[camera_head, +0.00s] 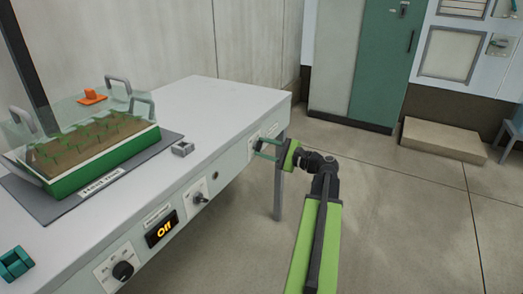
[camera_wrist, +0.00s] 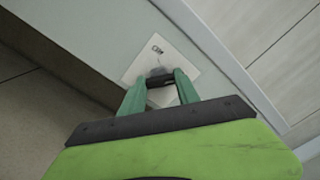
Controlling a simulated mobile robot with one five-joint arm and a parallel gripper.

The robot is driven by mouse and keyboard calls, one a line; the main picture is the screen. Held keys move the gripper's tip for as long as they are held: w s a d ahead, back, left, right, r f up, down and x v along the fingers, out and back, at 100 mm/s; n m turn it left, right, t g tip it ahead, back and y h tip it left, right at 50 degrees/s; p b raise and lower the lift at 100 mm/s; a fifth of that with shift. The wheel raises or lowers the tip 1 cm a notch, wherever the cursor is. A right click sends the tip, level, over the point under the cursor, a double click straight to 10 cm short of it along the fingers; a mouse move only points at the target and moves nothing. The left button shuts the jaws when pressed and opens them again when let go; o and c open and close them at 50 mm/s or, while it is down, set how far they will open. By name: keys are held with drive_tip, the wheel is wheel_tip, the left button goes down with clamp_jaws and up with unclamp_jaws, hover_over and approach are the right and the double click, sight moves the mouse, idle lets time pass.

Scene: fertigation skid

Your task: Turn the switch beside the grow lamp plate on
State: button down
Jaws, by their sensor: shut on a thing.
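My gripper (camera_head: 263,148) is at the right end of the bench's front panel, with its green fingers pointing at a small pale plate there. In the wrist view my gripper (camera_wrist: 162,82) is shut on a small dark switch (camera_wrist: 160,76), one finger on each side. The switch sits on a white square plate (camera_wrist: 190,68) with a short dark mark (camera_wrist: 157,49) above it, too small to read surely. The fingers partly hide the switch, so I cannot tell its position. Lettering on the plate is unreadable in the head view.
The white bench (camera_head: 215,105) carries a green planter tray (camera_head: 100,157) under a clear cover. Along its front are a toggle switch (camera_head: 199,198), an amber display (camera_head: 161,229) reading Off, and a black knob (camera_head: 123,270). The floor to the right is open, with a low step (camera_head: 445,140) farther back.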

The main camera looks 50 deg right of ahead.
drive_tip(key=shift+d+m, duration=0.2)
drive_tip(key=shift+m, duration=0.5)
drive_tip(key=shift+s+f, duration=0.1)
drive_tip(key=c, duration=0.9)
unclamp_jaws()
drive_tip(key=shift+a, duration=0.1)
drive_tip(key=v, duration=1.7)
drive_tip(key=shift+s, duration=0.2)
